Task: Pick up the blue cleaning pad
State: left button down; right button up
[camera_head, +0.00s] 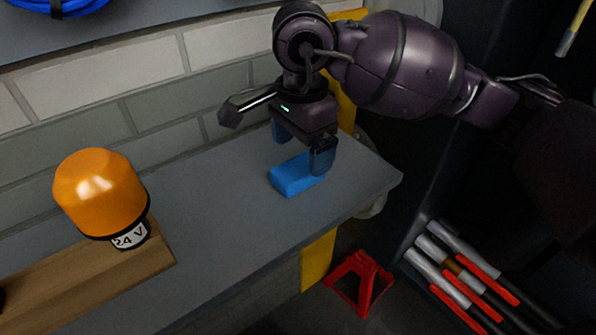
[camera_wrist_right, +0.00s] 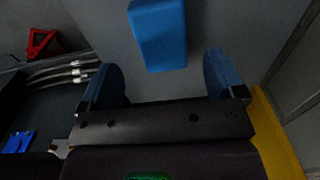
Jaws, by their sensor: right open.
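The blue cleaning pad (camera_head: 296,175) is a small blue block lying on the grey shelf (camera_head: 215,190), near its right end. My right gripper (camera_head: 299,150) points down at the pad, with one finger behind it and one close to its right side. In the right wrist view the pad (camera_wrist_right: 159,35) lies ahead of the open fingers of the right gripper (camera_wrist_right: 170,78), roughly between their lines. The jaws are empty. Whether a finger touches the pad I cannot tell. My left gripper is not in view.
An orange beacon (camera_head: 100,192) marked 24 V stands on a wooden block (camera_head: 90,275) at the shelf's left. A brick wall (camera_head: 150,95) is behind. A red stand (camera_head: 359,283) and several silver-and-red tubes (camera_head: 450,270) are below, right. Bare shelf lies between beacon and pad.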

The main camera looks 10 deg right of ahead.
aim_at(298, 167)
jog(key=f, duration=0.5)
jog(key=shift+a, duration=0.2)
jog(key=c, duration=1)
notch_tip(298, 167, up, 20)
jog(key=p, duration=0.1)
